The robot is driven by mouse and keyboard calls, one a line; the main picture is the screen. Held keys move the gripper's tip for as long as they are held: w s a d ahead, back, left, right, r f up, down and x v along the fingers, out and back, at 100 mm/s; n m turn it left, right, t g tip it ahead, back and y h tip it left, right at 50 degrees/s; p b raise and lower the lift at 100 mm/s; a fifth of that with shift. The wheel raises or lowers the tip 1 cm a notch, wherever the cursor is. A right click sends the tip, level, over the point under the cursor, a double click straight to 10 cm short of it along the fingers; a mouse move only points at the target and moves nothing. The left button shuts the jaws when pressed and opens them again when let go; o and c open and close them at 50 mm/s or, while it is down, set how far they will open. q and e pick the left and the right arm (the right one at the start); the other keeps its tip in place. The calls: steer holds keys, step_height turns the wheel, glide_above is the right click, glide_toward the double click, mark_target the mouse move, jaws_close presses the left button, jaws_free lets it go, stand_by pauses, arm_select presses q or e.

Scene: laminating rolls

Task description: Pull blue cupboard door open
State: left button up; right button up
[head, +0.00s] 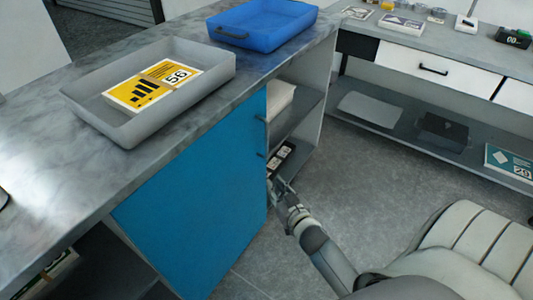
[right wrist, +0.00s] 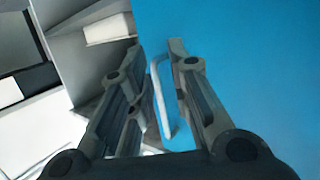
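The blue cupboard door (head: 195,195) sits under the grey counter in the head view, its top edge running along the counter's underside, so it looks shut. It fills the right side of the right wrist view (right wrist: 250,60). A thin looped handle (right wrist: 159,95) stands out from the door near its edge. My right gripper (right wrist: 156,55) is open, with one finger on each side of the handle. The handle appears nearer the right-hand finger; I cannot tell whether they touch. In the head view my right gripper (head: 277,184) is low by the door's right edge. My left gripper is not in view.
Open shelves (head: 300,115) holding a few items adjoin the door's right edge. A grey tray (head: 205,88) with a yellow pack and a blue tray (head: 262,24) stand on the counter. Grey floor (head: 365,185) is free between the counter and the white-drawer bench (head: 440,72).

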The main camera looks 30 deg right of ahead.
mark_target(267, 142)
step_height(267, 142, up, 9)
steer(key=w+d+t+b, duration=0.1)
steer(key=d+t+b, duration=0.1)
steer(key=t, duration=0.1)
steer(key=shift+h, duration=0.4)
steer(key=w, duration=0.3)
steer(key=w+d, duration=0.1)
steer(key=w, duration=0.5)
steer(key=shift+w+d+f, duration=0.1)
steer(key=shift+w+d, duration=0.1)
steer(key=shift+d, duration=0.15)
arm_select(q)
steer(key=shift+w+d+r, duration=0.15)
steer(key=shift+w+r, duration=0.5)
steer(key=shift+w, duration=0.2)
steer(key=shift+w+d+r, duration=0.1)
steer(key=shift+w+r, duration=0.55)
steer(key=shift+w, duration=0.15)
arm_select(e)
steer(key=shift+w+d, duration=0.1)
steer(key=shift+w, duration=0.5)
jaws_close()
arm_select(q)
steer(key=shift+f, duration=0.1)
